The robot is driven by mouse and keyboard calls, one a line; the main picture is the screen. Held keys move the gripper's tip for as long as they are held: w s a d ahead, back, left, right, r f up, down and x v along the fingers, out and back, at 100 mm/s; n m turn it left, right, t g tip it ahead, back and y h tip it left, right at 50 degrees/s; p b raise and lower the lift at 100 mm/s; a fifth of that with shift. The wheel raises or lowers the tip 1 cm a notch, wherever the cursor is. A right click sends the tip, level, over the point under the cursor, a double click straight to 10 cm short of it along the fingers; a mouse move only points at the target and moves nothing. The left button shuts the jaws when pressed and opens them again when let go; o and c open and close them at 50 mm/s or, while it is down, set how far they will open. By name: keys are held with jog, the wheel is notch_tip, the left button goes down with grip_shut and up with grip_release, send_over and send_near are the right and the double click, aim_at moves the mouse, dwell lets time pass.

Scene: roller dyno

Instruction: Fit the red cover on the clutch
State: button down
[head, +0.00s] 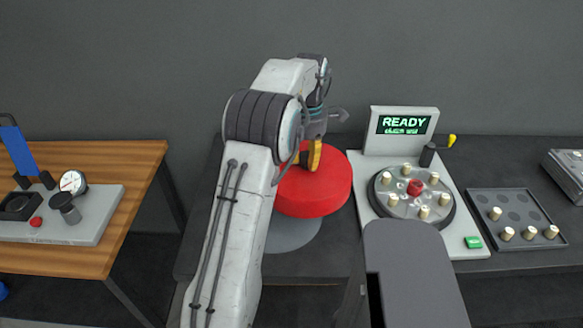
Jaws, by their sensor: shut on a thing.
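The red cover (325,195) is a thick round disc left of the clutch. My gripper (313,160) is shut on it from above, with its yellow finger at the top of the cover; the grip itself is partly hidden by my arm. A grey round patch (292,236) shows below the cover on the dark bench, and I cannot tell whether the cover touches it. The clutch (408,212) is a round plate with a dark rim, several cream rollers and a red hub (415,187), uncovered on a light base.
A screen (403,124) reading READY stands behind the clutch; a green button (473,242) is at the base's front. A dark tray (513,237) with several rollers lies to the right. A wooden table (105,154) with a gauge device (82,234) stands left.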

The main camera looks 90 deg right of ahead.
jog(key=shift+s+d+r+p, duration=0.2)
jog(key=shift+s+d+r, duration=0.1)
jog(key=shift+s+r, duration=0.3)
jog(key=shift+s+d+r+p, duration=0.25)
jog(key=shift+s+r, duration=0.1)
jog(key=shift+s, duration=0.3)
notch_tip(320, 180, up, 4)
jog(key=p, duration=0.4)
jog(key=shift+r, duration=0.1)
